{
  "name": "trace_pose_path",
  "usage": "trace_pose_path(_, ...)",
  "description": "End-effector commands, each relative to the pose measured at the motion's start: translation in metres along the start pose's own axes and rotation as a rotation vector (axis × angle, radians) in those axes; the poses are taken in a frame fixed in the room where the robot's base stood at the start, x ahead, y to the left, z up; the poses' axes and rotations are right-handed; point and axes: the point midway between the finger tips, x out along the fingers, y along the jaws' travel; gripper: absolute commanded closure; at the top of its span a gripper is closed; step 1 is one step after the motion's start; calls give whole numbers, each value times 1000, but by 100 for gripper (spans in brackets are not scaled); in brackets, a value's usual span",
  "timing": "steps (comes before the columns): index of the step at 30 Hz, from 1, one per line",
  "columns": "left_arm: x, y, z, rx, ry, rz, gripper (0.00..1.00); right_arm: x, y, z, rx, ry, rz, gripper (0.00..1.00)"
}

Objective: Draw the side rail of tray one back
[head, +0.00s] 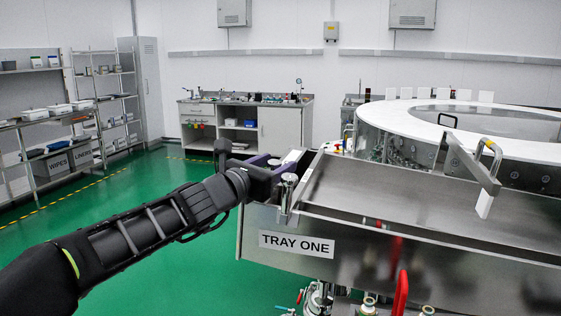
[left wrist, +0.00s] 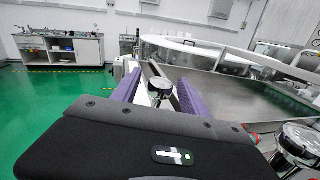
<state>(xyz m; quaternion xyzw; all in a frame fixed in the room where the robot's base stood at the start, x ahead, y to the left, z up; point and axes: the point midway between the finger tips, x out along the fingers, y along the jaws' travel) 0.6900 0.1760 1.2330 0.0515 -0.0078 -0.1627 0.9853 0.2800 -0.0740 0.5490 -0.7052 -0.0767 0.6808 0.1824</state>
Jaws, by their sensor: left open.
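Tray one is a shallow steel tray (head: 390,205) in the head view, with a "TRAY ONE" label (head: 296,244) on its front wall. Its left side carries a narrow steel rail (head: 308,180), also seen running away from me in the left wrist view (left wrist: 150,71). My left gripper (head: 290,160) is at this left side. In the left wrist view its purple fingers (left wrist: 158,92) are apart, with a round metal knob (left wrist: 160,86) between them; I cannot tell whether they touch it. Another metal knob (head: 289,182) stands at the tray's near left corner. My right gripper is not in view.
The round washer (head: 400,118) with its white rim stands behind the tray. A metal arm with a handle (head: 470,160) reaches over the tray. A red handle (head: 401,292) and valves are below the front wall. Green floor (head: 130,200) is open at left, before shelves and a bench (head: 265,130).

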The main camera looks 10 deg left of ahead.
Motion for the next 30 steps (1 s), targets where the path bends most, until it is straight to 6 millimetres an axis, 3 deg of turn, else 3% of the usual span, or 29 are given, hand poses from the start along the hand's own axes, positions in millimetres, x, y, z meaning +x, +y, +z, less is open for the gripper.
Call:
trace_pose_path(6, 22, -1, 1, -1, -1, -2, 48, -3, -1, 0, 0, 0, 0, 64)
trace_pose_path(15, 24, -1, 1, 0, -1, -1, 49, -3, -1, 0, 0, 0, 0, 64)
trace_pose_path(30, 24, 0, 0, 0, -1, -1, 90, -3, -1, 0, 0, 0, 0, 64)
